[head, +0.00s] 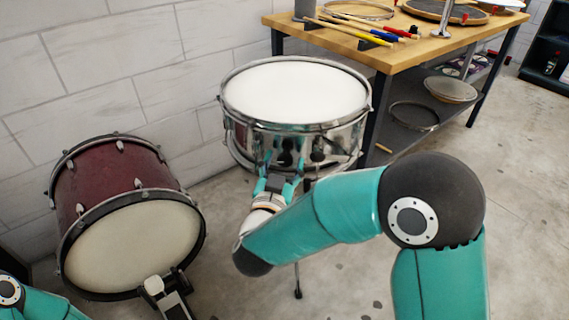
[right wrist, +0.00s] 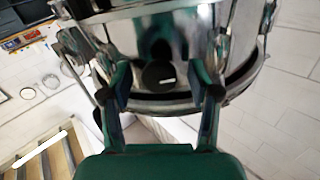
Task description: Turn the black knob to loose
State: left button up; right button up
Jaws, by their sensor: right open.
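The snare drum (head: 293,95) has a white head and a chrome shell and stands next to the workbench. The black knob (right wrist: 159,75) is on the side of the shell, a dark round piece with a short white mark that lies nearly level. My right gripper (right wrist: 162,92) is open, with one finger on each side of the knob and a gap showing on both sides. In the head view the right gripper (head: 278,182) is at the front of the shell, and its fingertips partly hide the knob area. My left gripper is out of view; only part of that arm shows at the lower left.
A red bass drum (head: 115,175) with a pedal (head: 167,295) stands at the left. A wooden workbench (head: 345,45) holding sticks and tools is behind at the right. The concrete floor in front is mostly clear.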

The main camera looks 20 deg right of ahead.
jog(key=v, duration=1.2)
jog(key=shift+w+d+f, duration=0.1)
jog(key=shift+f, duration=0.05)
